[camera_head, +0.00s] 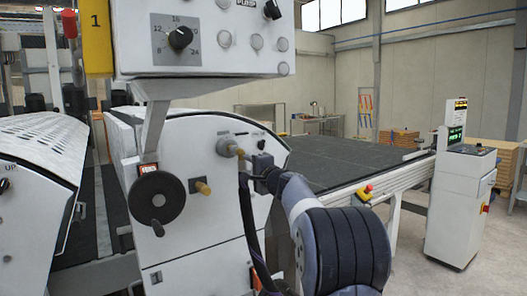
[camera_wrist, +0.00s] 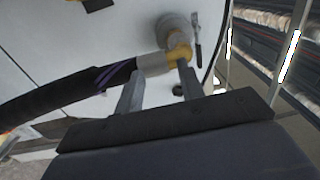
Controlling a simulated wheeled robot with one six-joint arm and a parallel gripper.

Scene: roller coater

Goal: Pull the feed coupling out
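The feed coupling (camera_head: 238,151) is a yellow-brass piece at the round grey socket (camera_head: 224,146) on the white machine side panel. In the wrist view the brass part (camera_wrist: 179,51) meets the grey socket (camera_wrist: 172,30), and a silver sleeve (camera_wrist: 153,65) joins it to a black hose (camera_wrist: 62,93) with purple stripes. My gripper (camera_wrist: 158,78) is open, its two fingers spread just in front of the sleeve and brass part. I cannot tell whether the fingertips touch them. In the head view my gripper (camera_head: 257,163) is beside the coupling, partly hiding the hose.
A black handwheel (camera_head: 157,198) and a second yellow fitting (camera_head: 203,187) sit left of the coupling. A control box (camera_head: 205,38) overhangs above. A dark conveyor (camera_head: 355,165) with a red and yellow stop button (camera_head: 366,192) lies right. A white console (camera_head: 462,195) stands farther right.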

